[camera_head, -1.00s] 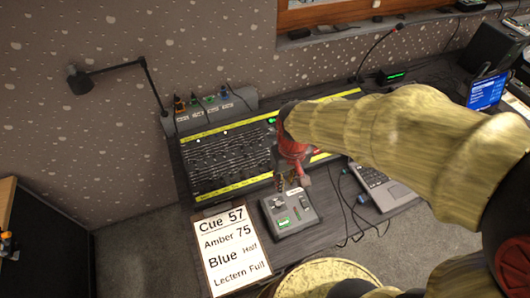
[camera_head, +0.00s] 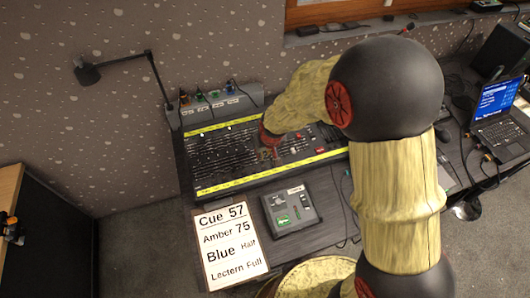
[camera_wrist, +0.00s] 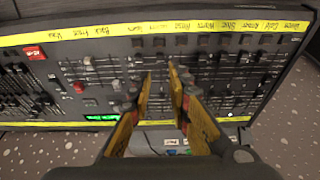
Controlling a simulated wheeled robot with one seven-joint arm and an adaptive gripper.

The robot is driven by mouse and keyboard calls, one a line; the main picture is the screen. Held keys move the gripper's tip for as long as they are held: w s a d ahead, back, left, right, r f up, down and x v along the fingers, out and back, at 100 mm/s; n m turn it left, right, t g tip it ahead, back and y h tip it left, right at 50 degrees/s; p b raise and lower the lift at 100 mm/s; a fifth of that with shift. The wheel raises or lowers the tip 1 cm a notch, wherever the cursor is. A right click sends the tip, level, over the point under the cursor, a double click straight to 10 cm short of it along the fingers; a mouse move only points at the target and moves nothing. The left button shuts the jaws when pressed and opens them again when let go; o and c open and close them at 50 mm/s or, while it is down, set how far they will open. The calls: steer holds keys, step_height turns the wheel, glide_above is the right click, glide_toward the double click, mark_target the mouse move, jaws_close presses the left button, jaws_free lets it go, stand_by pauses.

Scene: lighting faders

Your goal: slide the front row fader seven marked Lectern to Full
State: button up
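The lighting console (camera_head: 262,176) is a dark desk with rows of faders between yellow label strips. In the wrist view the console (camera_wrist: 100,25) appears upside down, with handwritten labels on the upper yellow strip (camera_wrist: 182,27). The label marked Lectern is too small to read surely, so I cannot single out fader seven. My gripper (camera_wrist: 160,70) is open, its two yellow-and-black fingers reaching into the fader field with a narrow gap between the tips. I cannot tell whether they touch a cap. In the head view my gripper (camera_head: 270,153) is low over the console, largely hidden by my arm.
A cue card (camera_head: 231,244) reading "Lectern Full" lies in front of the console. A small grey box (camera_head: 290,207) stands beside it. A desk lamp (camera_head: 88,74) stands at the left, a laptop (camera_head: 500,112) at the right. Neighbouring faders crowd both fingers.

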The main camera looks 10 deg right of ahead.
steer(key=shift+b+x, duration=2.5)
steer(key=shift+x, duration=1.75)
steer(key=shift+s, duration=0.1)
steer(key=c, duration=0.3)
jaws_close()
steer(key=shift+w+a+r, duration=0.1)
steer(key=shift+w+a, duration=0.1)
steer(key=shift+w, duration=0.8)
steer(key=shift+w+a+r, duration=0.1)
steer(key=shift+w+a, duration=0.05)
steer(key=shift+w, duration=0.85)
steer(key=shift+w+a+r, duration=0.1)
steer(key=shift+w+a, duration=0.1)
steer(key=shift+w, duration=0.8)
steer(key=shift+o, duration=1.4)
jaws_free()
steer(key=shift+s+r+p, duration=0.1)
steer(key=shift+r+p, duration=0.85)
steer(key=shift+r, duration=0.3)
